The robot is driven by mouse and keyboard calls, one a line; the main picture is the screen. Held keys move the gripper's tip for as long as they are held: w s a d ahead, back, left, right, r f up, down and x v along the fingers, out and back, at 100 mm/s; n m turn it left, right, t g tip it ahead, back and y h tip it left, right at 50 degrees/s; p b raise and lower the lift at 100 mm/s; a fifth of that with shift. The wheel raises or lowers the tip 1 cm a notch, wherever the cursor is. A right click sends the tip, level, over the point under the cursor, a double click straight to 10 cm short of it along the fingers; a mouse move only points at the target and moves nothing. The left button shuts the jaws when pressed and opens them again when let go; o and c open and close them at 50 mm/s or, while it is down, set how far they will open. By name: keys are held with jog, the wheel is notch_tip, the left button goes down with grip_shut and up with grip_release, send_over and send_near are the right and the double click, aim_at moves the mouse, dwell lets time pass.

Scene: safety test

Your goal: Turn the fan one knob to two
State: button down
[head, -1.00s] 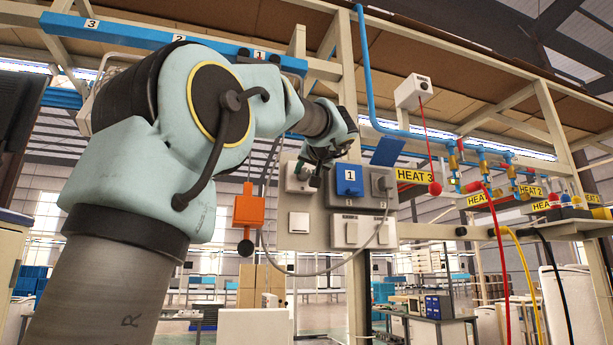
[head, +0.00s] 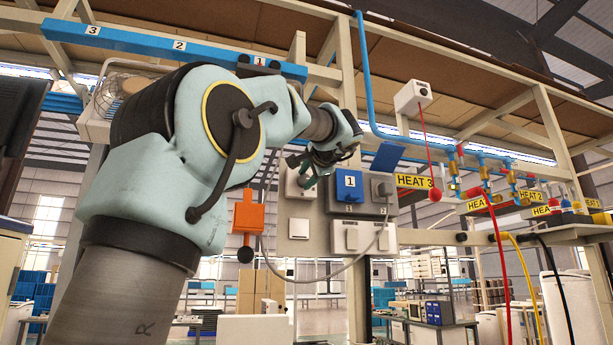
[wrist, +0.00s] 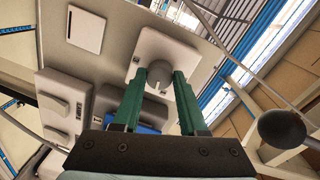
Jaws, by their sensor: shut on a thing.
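A round grey knob (wrist: 171,73) with a pale pointer mark sits on a white box (wrist: 148,46) on the wall panel, seen in the wrist view. My gripper's two green fingers (wrist: 160,80) reach to either side of this knob and are shut on it. In the head view my gripper (head: 303,168) is at the white box (head: 300,188), left of the blue box marked 1 (head: 349,185). The knob is mostly hidden there by my gripper. No fan label or dial number is readable.
A flat white switch plate (head: 299,228) sits below the white box. An orange box (head: 248,217) hangs at left, with a grey cable beside it. A double white switch box (head: 362,238) and a grey knob box (head: 383,187) are to the right.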

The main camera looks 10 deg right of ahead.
jog(key=m, duration=0.3)
jog(key=shift+d+r+m+p, duration=0.1)
jog(key=shift+m+p, duration=0.2)
jog(key=shift+p, duration=0.1)
jog(key=shift+m+y+p, duration=0.4)
jog(key=shift+m+p, duration=0.1)
jog(key=shift+m, duration=1.2)
jog(key=shift+c, duration=2.2)
grip_release()
jog(key=s+d+b, duration=0.1)
jog(key=s+b, duration=0.3)
jog(key=s, duration=0.6)
jog(key=shift+s+d+r, duration=0.2)
jog(key=shift+s+d, duration=0.1)
jog(key=shift+d, duration=0.1)
jog(key=shift+f, duration=0.1)
